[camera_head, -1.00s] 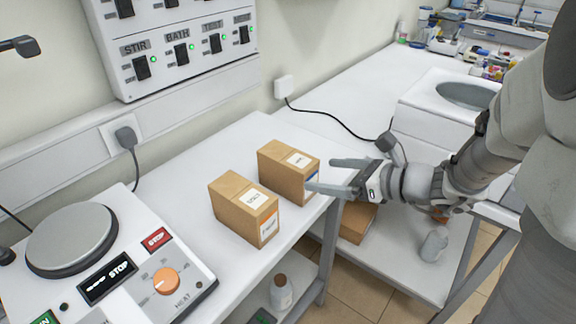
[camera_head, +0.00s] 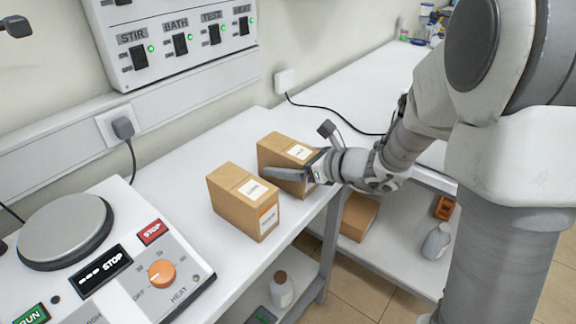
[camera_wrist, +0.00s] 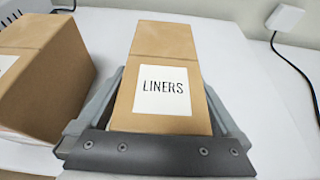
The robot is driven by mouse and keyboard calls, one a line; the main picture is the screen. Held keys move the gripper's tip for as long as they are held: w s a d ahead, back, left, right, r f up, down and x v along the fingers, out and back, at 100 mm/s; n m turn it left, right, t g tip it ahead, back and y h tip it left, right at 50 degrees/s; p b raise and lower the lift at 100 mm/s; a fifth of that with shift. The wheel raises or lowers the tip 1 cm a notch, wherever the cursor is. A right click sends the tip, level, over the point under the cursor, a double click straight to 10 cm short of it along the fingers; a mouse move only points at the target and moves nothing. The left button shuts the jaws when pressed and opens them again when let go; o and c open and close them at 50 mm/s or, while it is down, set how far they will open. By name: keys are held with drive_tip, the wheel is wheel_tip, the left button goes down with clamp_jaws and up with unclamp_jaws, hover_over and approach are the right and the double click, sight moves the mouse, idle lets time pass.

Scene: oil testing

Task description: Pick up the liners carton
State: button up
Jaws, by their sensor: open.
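The liners carton (camera_head: 279,146) is a brown cardboard box standing on the white bench, with a white label on top. In the wrist view the label on the carton (camera_wrist: 165,55) reads LINERS. My gripper (camera_head: 280,172) is at the carton's near side in the head view. In the wrist view my gripper (camera_wrist: 160,105) is open, with one finger on each side of the carton. The carton is between the fingers; I cannot tell whether they touch it. The carton's lower front is hidden by my gripper.
A second brown carton (camera_head: 243,200) stands close on the left, also in the wrist view (camera_wrist: 42,75). A hotplate unit (camera_head: 140,262) is at the left front. A lower shelf holds another box (camera_head: 358,216) and a bottle (camera_head: 436,241). A cable (camera_head: 340,123) runs along the bench behind.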

drive_tip(key=c, duration=1.3)
drive_tip(key=shift+r, duration=0.1)
